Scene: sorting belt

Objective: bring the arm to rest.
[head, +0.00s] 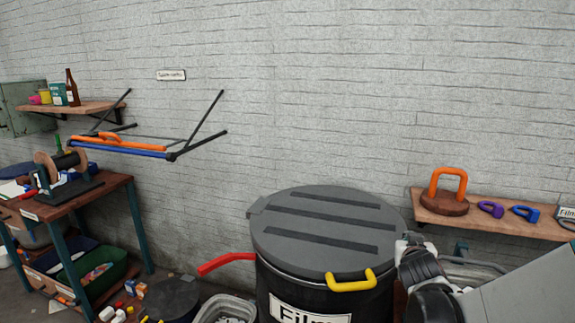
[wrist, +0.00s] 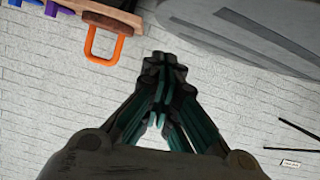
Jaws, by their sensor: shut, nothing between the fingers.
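My gripper (wrist: 162,75) is in the middle of the wrist view, with its dark fingers closed together and nothing between them. In the head view my arm shows at the lower right, in front of the right side of a large dark bin; the fingers cannot be made out there. The wrist view also shows the grey lid (wrist: 240,30) of the bin at the upper right and an orange handle (wrist: 103,40) at the upper left, both apart from the fingers.
The black bin (head: 325,255) labelled "Film" has a yellow handle (head: 351,281) and a red lever (head: 226,262). A wooden shelf (head: 540,228) holds the orange handle and smaller ones at right. A workbench (head: 75,200) stands at left. A rack (head: 150,146) juts from the brick wall.

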